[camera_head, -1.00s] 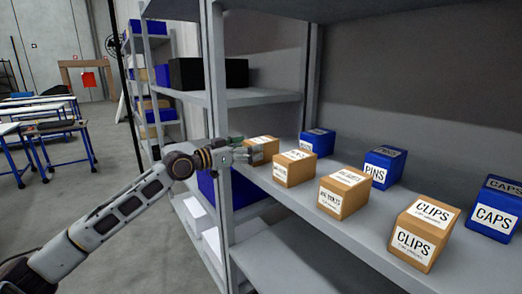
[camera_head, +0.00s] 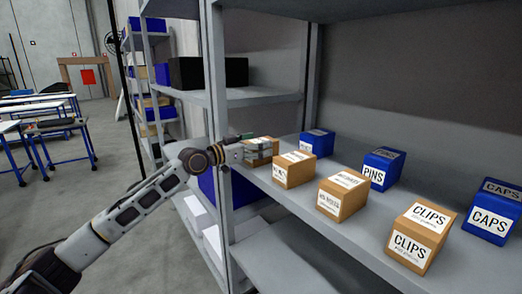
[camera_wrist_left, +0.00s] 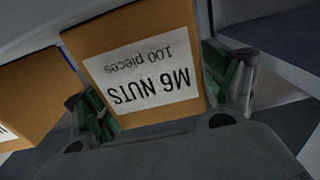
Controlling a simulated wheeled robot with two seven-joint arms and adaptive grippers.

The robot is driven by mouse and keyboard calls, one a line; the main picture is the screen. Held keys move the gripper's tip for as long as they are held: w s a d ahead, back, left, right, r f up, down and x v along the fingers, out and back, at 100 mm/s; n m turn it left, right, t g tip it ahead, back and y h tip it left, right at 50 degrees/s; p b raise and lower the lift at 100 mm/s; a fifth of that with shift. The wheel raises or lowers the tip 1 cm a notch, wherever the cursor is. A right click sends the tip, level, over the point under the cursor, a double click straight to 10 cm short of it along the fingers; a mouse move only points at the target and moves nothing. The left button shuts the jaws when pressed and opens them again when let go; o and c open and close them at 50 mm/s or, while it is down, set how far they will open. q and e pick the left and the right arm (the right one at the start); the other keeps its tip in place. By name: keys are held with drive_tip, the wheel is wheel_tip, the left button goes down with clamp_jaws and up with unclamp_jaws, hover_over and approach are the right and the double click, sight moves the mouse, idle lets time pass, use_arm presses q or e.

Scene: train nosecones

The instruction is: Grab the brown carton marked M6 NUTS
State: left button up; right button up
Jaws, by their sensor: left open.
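The brown carton marked M6 NUTS (camera_wrist_left: 146,70) fills the middle of the left wrist view, its white label upside down there. In the head view this carton (camera_head: 270,146) is at the far left end of the brown row on the shelf, partly hidden by my left gripper (camera_head: 254,147). My left gripper (camera_wrist_left: 168,98) is open, its green-padded fingers on either side of the carton's near end. I cannot tell whether the pads touch it. My right gripper is not in view.
Another brown carton (camera_wrist_left: 28,95) stands close beside it in the left wrist view. On the shelf (camera_head: 290,195), more brown cartons, including CLIPS (camera_head: 418,238), continue to the right, with blue ones, PINS (camera_head: 381,168) and CAPS (camera_head: 491,212), behind. A shelf upright (camera_head: 218,130) stands near my wrist.

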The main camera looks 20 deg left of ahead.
use_arm(q)
drive_tip(key=shift+w+d, duration=0.4)
drive_tip(key=shift+w, duration=0.15)
drive_tip(key=shift+c, duration=0.4)
drive_tip(key=c, duration=0.9)
drive_tip(key=shift+c, duration=0.9)
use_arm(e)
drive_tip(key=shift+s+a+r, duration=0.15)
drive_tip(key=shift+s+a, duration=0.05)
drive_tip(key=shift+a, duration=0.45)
